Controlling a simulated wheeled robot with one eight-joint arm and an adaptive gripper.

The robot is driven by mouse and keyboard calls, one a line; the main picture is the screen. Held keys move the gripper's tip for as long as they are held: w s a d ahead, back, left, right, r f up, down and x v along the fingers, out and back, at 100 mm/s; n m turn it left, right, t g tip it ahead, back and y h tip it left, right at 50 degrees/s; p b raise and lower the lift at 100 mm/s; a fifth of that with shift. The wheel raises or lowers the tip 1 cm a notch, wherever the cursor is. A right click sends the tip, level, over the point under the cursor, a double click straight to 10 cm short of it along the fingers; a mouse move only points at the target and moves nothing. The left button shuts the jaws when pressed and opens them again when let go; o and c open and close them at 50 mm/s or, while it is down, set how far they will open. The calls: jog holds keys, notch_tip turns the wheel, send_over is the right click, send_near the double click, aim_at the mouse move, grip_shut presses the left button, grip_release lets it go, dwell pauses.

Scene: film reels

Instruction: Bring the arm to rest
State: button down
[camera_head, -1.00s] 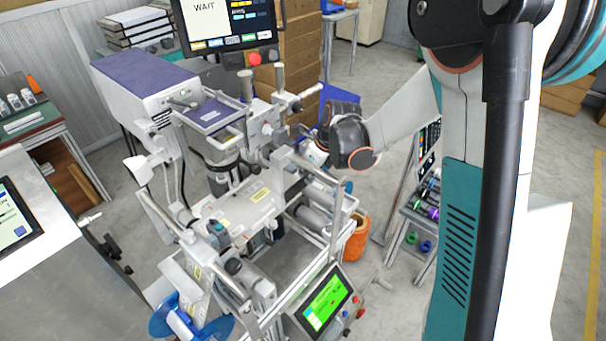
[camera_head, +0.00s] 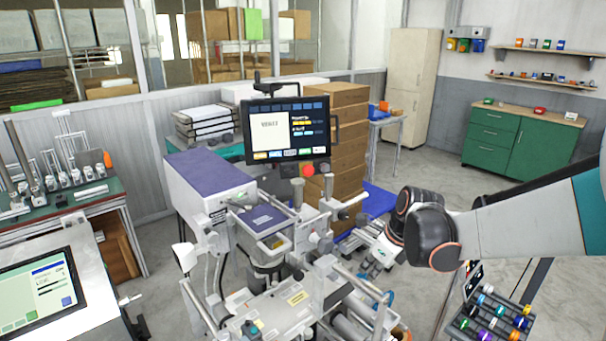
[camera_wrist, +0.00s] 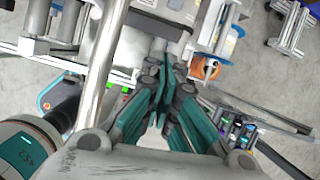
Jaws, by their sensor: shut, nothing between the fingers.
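My gripper (camera_wrist: 162,75) shows in the wrist view with its teal and grey fingers together and nothing between them. It hangs over or beside the film machine, close to grey machine parts; I cannot tell the exact gap. In the head view my arm reaches in from the right edge, with its dark wrist joint bent beside the film machine (camera_head: 207,185). The fingers are not clearly visible in that view.
A monitor (camera_head: 287,130) stands above the machine, with stacked cardboard boxes (camera_head: 349,115) behind. A rack of coloured spools (camera_head: 490,315) stands at lower right. A console screen (camera_head: 38,295) is at lower left. Green cabinets (camera_head: 520,140) stand far back; floor between is open.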

jog(key=s+r+n, duration=0.4)
jog(key=n, duration=0.1)
jog(key=s+a+r+n+t, duration=0.1)
jog(key=s+r+n, duration=0.1)
jog(key=s, duration=0.1)
jog(key=shift+n+h, duration=0.3)
jog(key=shift+h, duration=0.1)
jog(key=s+r+n+t+h, duration=0.2)
jog(key=s+r+n, duration=0.1)
jog(key=s+n, duration=1.4)
jog(key=f+n+b, duration=0.1)
jog(key=b, duration=0.1)
jog(key=f+n+b, duration=0.1)
jog(key=f, duration=0.1)
jog(key=w+f+b, duration=0.1)
jog(key=f+b, duration=0.1)
jog(key=shift+w+a+f+n+t+b, duration=0.1)
jog(key=shift+a+f+n+t+b, duration=0.05)
jog(key=shift+f+n+t+b, duration=0.2)
jog(key=shift+r, duration=0.15)
